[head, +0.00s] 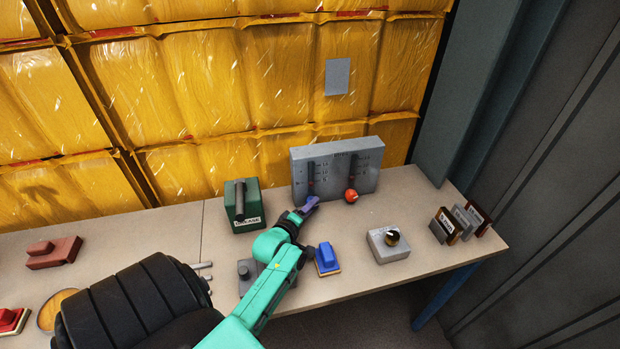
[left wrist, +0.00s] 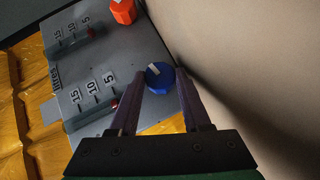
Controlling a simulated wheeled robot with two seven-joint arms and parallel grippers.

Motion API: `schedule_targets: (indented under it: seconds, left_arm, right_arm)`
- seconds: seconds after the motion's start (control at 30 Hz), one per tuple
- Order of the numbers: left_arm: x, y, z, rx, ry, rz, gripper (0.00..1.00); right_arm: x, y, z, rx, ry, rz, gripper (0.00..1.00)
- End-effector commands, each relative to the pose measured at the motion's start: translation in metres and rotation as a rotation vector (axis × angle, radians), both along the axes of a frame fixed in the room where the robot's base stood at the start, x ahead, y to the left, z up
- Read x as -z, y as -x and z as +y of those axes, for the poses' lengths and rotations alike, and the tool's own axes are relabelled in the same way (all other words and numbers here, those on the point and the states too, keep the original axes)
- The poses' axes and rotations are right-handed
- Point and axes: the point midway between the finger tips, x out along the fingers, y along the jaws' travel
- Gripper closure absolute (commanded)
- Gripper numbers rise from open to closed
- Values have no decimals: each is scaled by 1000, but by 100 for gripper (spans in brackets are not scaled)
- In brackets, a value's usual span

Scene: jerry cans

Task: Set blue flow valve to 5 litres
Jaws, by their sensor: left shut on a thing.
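The blue flow valve (left wrist: 160,77) is a round knob with a pale pointer mark, at the edge of a grey panel (left wrist: 140,45) in the left wrist view. My left gripper (left wrist: 161,80) has its purple fingers on either side of the knob and is shut on it. The scale beside the blue knob reads 5, 10, 15, with a small red marker (left wrist: 114,104) near the 5 end. My right gripper is not in view.
An orange-red knob (head: 351,196) sits right of my gripper. A green box (head: 241,210) stands left of the panel. A blue block (head: 327,259) and a grey box with a dial (head: 388,249) are nearer the front edge.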

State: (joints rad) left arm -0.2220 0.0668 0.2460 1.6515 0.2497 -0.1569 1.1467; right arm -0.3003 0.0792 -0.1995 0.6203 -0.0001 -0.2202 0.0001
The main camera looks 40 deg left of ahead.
Motion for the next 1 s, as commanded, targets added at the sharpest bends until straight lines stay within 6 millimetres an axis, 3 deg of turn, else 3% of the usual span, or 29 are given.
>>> schedule_targets:
  seconds: [0.53, 0.57, 0.6, 0.63, 1.0]
  left_arm:
    - [3, 1, -1, 1, 22, -18, 100]
    - [3, 1, -1, 1, 22, -18, 45]
    - [3, 1, -1, 1, 22, -18, 30]
    - [3, 1, -1, 1, 22, -18, 22]
    - [5, 2, -1, 1, 22, -11, 22]
  right_arm:
    - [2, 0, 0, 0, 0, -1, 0]
    - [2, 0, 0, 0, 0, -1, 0]
    - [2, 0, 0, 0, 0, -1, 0]
    - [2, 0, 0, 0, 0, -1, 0]
    - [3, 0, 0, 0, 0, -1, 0]
